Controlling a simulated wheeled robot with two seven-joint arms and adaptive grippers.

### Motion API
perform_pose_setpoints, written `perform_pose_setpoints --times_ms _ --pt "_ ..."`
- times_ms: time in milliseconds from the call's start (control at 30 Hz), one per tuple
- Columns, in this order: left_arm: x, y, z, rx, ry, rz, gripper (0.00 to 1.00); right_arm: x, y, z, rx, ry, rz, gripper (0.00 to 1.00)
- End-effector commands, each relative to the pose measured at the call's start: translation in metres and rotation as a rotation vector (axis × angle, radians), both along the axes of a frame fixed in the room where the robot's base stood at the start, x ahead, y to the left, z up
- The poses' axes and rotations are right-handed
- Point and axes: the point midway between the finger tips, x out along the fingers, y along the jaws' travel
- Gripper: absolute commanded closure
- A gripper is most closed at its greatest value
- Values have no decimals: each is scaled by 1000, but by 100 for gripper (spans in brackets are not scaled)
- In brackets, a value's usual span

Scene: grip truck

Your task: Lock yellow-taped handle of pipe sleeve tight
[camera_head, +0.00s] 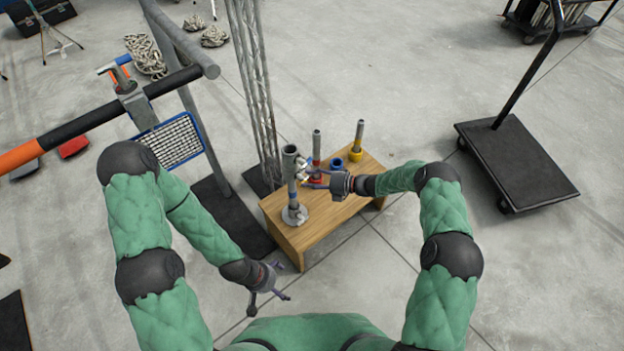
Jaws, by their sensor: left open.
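A grey upright pipe with a sleeve (291,163) stands on a round flanged base (294,214) at the front left of the wooden table (318,231). Small metal clamp parts show on its right side. A yellow-taped handle is too small to make out there. My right gripper (309,178) reaches in from the right, beside the sleeve at mid height. Its fingers overlap the clamp parts, and whether they grip is unclear. My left gripper (268,300) is open and empty, low in front of the table.
A post with a yellow base (356,145), a red-based post (316,150) and a blue ring piece (337,165) stand behind on the table. A lattice truss (256,95) rises behind left. A flat black cart (517,165) stands right. Floor between is clear.

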Motion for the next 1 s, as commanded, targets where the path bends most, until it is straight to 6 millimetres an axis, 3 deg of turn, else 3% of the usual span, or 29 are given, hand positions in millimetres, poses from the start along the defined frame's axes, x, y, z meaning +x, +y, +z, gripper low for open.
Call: perform_pose_setpoints --times_ms 267,800,1000 --pt "0 0 0 0 0 0 0 -1 -6 0 -5 0 -4 56" --pt "0 0 0 0 0 0 0 -29 -93 24 -2 -1 -4 56" --pt "0 0 0 0 0 0 0 -35 -109 28 -1 -1 -1 56"
